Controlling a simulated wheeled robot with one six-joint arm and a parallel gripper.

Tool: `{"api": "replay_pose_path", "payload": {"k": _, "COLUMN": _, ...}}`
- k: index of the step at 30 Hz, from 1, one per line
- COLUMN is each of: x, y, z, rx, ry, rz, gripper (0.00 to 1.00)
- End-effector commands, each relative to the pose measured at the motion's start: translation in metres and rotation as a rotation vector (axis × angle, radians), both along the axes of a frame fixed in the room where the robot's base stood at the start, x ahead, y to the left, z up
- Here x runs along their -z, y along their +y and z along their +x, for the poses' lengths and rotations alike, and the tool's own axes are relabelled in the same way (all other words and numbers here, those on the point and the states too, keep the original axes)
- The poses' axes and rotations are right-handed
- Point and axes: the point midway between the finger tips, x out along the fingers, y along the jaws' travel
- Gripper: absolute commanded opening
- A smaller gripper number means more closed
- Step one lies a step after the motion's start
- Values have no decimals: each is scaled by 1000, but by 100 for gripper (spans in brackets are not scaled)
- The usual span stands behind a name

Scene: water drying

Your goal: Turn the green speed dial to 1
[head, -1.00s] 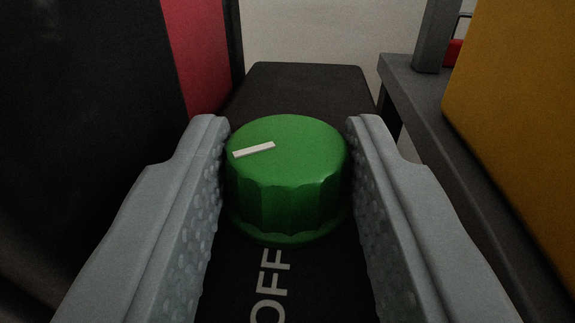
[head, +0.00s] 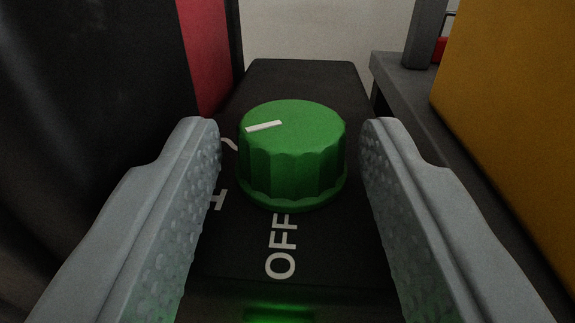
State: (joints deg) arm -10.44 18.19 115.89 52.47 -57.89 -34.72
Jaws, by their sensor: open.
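The green speed dial (head: 293,160) stands on a black panel (head: 330,245) in the middle of the head view. A white pointer line (head: 264,126) on its top points to the left and slightly toward me. The word OFF (head: 282,247) is printed on the panel in front of the dial. Two partly hidden white marks show to the left of the dial, and I cannot read them fully. My gripper (head: 290,135) is open, with one finger on each side of the dial. Gaps show between both fingers and the dial.
A black and red body (head: 205,60) stands close on the left. A dark grey frame (head: 415,85) and a yellow block (head: 510,130) stand on the right. A green glow (head: 280,313) shows at the panel's near edge. A pale wall is behind.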

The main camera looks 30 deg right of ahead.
Motion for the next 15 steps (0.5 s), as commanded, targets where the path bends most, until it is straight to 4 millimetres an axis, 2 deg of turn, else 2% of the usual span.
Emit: {"api": "replay_pose_path", "payload": {"k": 15, "x": 0, "y": 55, "z": -86, "rx": -4, "ry": 1, "rz": 1, "gripper": 43}}
